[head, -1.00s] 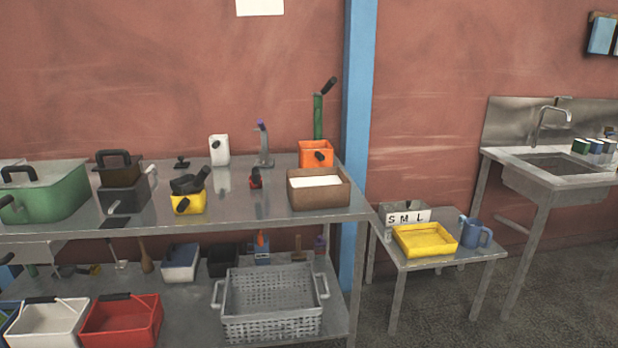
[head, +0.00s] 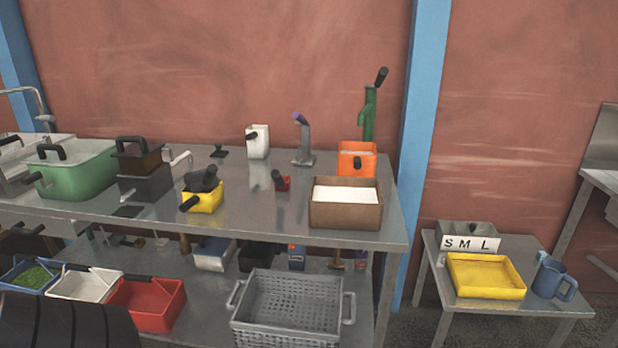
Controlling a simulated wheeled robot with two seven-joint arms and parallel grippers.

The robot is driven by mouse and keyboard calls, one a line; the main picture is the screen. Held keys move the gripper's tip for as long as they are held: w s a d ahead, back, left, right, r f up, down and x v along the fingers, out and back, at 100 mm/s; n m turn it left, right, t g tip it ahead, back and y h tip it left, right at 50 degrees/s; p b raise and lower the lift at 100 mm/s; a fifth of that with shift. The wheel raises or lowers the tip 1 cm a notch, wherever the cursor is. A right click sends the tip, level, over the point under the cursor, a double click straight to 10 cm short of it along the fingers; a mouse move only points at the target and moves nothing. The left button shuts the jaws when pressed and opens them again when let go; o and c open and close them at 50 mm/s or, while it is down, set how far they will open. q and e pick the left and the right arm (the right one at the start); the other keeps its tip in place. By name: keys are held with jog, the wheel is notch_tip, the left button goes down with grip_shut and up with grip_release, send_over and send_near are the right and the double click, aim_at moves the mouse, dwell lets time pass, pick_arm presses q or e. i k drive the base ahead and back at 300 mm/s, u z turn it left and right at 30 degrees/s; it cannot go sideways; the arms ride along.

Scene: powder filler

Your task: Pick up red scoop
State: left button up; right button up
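In the head view, a small red scoop (head: 283,184) with a black handle sits on the steel tabletop (head: 250,212). It stands left of the brown box (head: 345,213) with white contents, and right of the yellow scoop (head: 205,202). The red scoop is small in the picture, and its handle points up and to the left. Neither of my grippers shows in this view. A dark ridged shape at the bottom left covers part of the lower shelf.
An orange container (head: 357,153) and a green hand pump (head: 369,118) stand behind the brown box. A grey pump (head: 303,145) and white container (head: 258,141) stand at the back. Bare tabletop surrounds the red scoop. A grey basket (head: 290,312) is on the lower shelf.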

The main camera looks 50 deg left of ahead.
aim_at(282, 183)
jog(key=u, duration=0.55)
jog(key=i, duration=0.75)
jog(key=u, duration=0.7)
